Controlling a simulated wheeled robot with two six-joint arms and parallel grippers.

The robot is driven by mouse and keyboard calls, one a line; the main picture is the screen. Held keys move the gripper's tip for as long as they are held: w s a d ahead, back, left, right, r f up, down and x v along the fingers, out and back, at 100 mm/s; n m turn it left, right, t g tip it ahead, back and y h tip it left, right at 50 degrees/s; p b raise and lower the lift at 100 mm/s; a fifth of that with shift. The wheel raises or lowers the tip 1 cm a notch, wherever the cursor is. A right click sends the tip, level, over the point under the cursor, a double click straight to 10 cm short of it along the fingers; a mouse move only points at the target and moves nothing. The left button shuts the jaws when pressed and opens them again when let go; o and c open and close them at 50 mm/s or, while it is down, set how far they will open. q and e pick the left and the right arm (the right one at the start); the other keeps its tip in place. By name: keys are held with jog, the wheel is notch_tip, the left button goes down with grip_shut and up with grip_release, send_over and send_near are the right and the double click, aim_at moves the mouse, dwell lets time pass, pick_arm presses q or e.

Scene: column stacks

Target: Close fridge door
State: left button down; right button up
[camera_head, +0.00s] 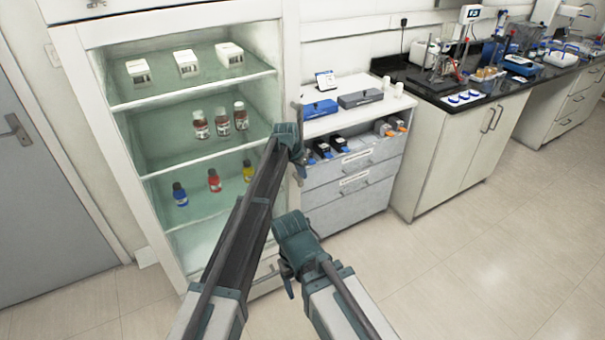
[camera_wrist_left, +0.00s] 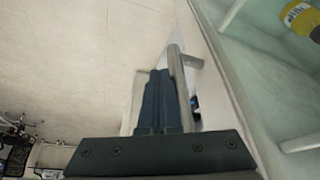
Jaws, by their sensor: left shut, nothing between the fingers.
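The white fridge (camera_head: 98,80) stands open at the left, with its shelves exposed. Its door (camera_head: 291,60) appears as a narrow, nearly edge-on panel on the right side. A grey bar handle (camera_wrist_left: 178,85) on the door's white edge (camera_wrist_left: 215,70) shows in the left wrist view. My left gripper (camera_head: 299,160) is at the handle's height by the door; in the left wrist view its dark fingers (camera_wrist_left: 160,100) are shut and empty, right beside the bar. Contact is unclear.
White boxes (camera_head: 186,62), brown bottles (camera_head: 221,122) and coloured bottles (camera_head: 215,181) stand on the fridge shelves. A drawer cabinet (camera_head: 350,182) stands right of the fridge, then a black-topped bench (camera_head: 425,85). The floor (camera_head: 480,255) at the front right is clear.

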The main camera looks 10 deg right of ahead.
pick_arm(q)
jog(key=shift+w+a+r, duration=0.15)
jog(key=shift+w+a, duration=0.05)
jog(key=shift+w, duration=0.6)
jog(key=s+d+r+p, duration=0.1)
jog(key=s+r+p, duration=0.8)
jog(key=shift+d, duration=0.4)
